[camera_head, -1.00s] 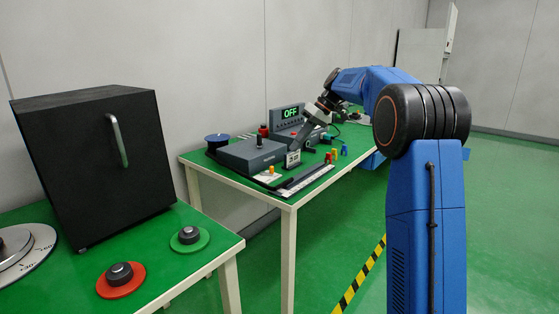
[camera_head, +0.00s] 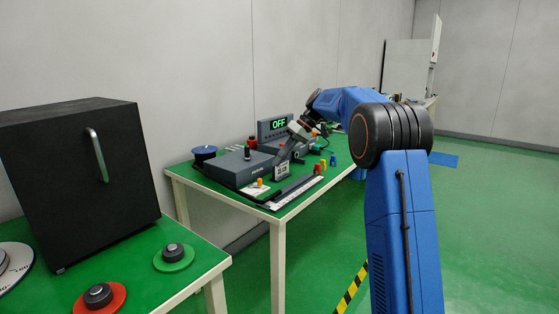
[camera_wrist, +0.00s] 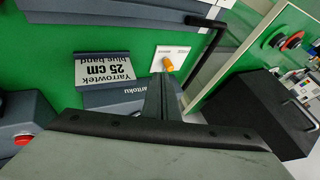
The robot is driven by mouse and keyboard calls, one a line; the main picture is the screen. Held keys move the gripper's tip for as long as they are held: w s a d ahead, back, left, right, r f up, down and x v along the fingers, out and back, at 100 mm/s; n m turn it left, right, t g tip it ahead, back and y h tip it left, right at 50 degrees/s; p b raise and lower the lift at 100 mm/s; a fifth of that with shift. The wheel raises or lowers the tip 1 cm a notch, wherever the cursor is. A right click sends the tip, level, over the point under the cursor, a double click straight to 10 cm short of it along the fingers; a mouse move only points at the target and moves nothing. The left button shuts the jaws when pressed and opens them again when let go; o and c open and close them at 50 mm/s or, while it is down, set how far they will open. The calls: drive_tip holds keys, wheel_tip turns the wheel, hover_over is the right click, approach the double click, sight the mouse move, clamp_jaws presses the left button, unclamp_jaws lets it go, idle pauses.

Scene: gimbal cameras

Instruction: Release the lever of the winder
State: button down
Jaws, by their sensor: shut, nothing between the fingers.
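The grey winder (camera_head: 229,168) sits on the green table, with a dark blue spool (camera_head: 204,153) at its back left and an upright black knob (camera_head: 247,153) on top. A grey unit with a green "OFF" display (camera_head: 279,124) stands behind it. In the wrist view a dark bar with a black handle end (camera_wrist: 206,22) lies beyond the fingers; I cannot tell whether it is the lever. An orange knob on a white plate (camera_wrist: 168,63) is just past the fingertips.
A "25 cm blue band" sign (camera_wrist: 105,71) stands close to my gripper, also in the head view (camera_head: 281,171). A black cabinet (camera_head: 78,170) is on the nearer table (camera_head: 205,255).

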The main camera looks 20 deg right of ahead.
sight(261, 186)
drive_tip(key=x, duration=0.7)
drive_tip(key=shift+f, duration=0.15)
drive_tip(key=shift+s+a+m+t, duration=0.15)
drive_tip(key=shift+s+m+t, duration=0.25)
drive_tip(key=shift+m, duration=0.3)
drive_tip(key=shift+s+a+m+t+h, duration=0.15)
drive_tip(key=shift+s+m+t+h, duration=0.15)
drive_tip(key=shift+s+m+t, duration=0.55)
drive_tip(key=m, duration=0.1)
drive_tip(key=s+m+t, duration=0.1)
drive_tip(key=m, duration=0.1)
drive_tip(key=shift+a+h, duration=0.4)
drive_tip(key=shift+s+a+m+t+h, duration=0.45)
drive_tip(key=shift+s+m+t, duration=0.1)
drive_tip(key=shift+m, duration=0.4)
drive_tip(key=shift+s+a, duration=0.25)
drive_tip(key=shift+a, duration=0.05)
drive_tip(key=shift+s, duration=0.15)
drive_tip(key=shift+s, duration=0.6)
